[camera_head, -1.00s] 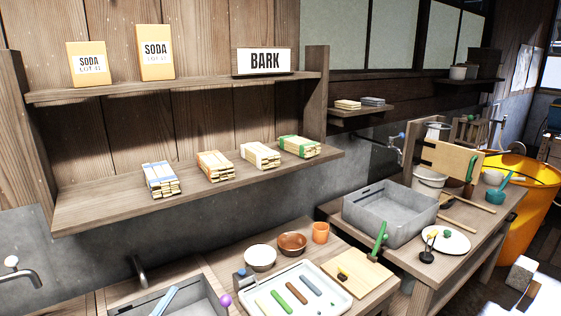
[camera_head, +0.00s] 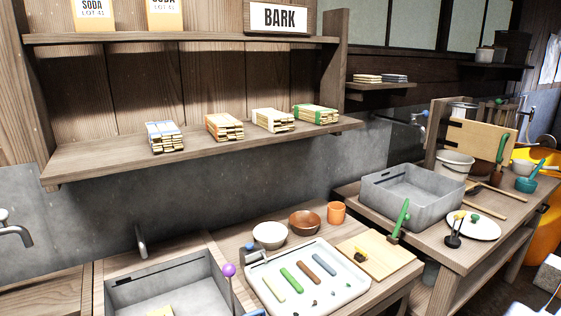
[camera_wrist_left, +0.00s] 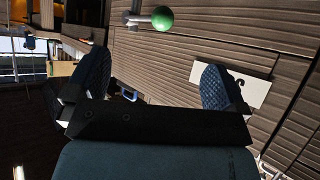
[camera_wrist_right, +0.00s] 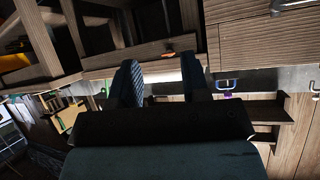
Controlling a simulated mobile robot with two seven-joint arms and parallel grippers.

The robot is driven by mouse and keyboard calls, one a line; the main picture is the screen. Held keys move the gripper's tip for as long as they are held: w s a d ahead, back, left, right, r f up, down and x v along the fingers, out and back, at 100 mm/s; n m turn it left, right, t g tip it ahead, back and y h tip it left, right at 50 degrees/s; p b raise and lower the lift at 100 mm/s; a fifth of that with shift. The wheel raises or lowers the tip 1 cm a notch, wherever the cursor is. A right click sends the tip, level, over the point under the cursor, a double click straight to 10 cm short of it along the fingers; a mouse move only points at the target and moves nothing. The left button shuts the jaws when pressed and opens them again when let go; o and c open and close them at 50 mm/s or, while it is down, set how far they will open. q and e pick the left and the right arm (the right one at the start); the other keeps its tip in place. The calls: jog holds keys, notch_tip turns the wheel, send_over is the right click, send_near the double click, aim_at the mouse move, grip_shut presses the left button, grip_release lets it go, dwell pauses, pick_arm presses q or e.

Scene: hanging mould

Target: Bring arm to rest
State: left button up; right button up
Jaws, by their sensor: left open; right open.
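Neither arm shows in the head view. In the left wrist view my left gripper (camera_wrist_left: 155,85) has its two dark fingers wide apart with nothing between them. Plank wood and a green ball (camera_wrist_left: 162,18) on a stem lie beyond it. In the right wrist view my right gripper (camera_wrist_right: 160,83) also has its fingers apart and is empty. Wooden furniture lies beyond it. Neither gripper touches anything that I can see. The arm links are hidden, so their full pose cannot be told.
A shelf (camera_head: 105,162) holds several wrapped bundles. Below stand a grey sink (camera_head: 165,290), a white tray (camera_head: 352,292) with coloured sticks, bowls and an orange cup (camera_head: 336,212). A grey basin (camera_head: 413,196) and a white plate (camera_head: 485,230) stand on the right bench.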

notch_tip(320, 180, up, 14)
jog(key=s+d+p, duration=0.1)
jog(key=p, duration=1.6)
jog(key=shift+s+d, duration=0.15)
jog(key=shift+s, duration=0.15)
